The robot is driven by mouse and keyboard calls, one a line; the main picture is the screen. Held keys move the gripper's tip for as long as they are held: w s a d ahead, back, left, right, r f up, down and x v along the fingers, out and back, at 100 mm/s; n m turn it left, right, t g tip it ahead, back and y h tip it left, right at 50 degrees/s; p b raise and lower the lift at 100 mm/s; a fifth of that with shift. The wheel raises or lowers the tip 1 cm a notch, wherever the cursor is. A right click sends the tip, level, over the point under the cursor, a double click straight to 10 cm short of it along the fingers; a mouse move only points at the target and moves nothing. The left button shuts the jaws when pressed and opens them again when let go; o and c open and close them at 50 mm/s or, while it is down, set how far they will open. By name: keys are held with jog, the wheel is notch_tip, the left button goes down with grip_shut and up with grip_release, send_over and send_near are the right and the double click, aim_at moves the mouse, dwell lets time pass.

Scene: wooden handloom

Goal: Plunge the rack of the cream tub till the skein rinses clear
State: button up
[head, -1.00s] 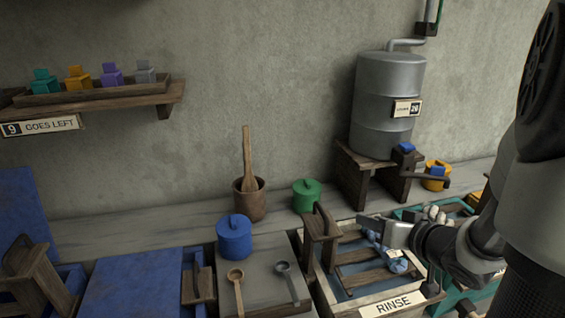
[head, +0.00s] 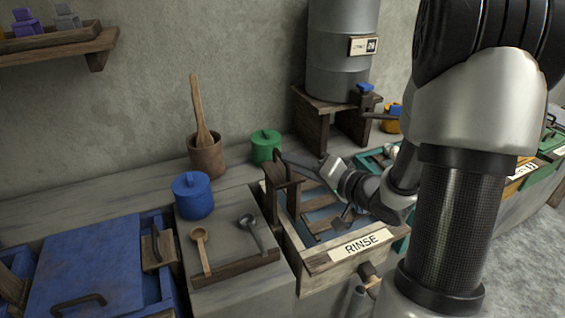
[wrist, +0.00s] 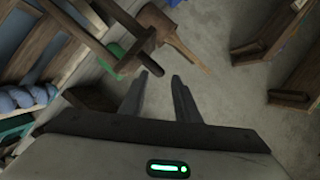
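The cream tub (head: 318,262) bears a RINSE label on its front and has bluish water inside. Its wooden rack (head: 322,224) has slats across the tub and a raised handle (head: 281,188) at the left end. The handle also shows in the wrist view (wrist: 133,36), just beyond and left of my fingers.
A green lidded pot (head: 265,146) and a brown pot with a paddle (head: 207,158) stand behind. A blue pot (head: 193,197) and two spoons are left of the tub. A metal barrel (head: 341,50) stands on a wooden stand behind the tub. A teal tub (head: 372,160) is to the right.

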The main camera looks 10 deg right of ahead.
jog(key=x, duration=0.5)
jog(key=shift+w+a+f+b, duration=0.1)
jog(key=shift+w+a+b, duration=0.1)
jog(key=shift+w+b, duration=0.2)
grip_shut()
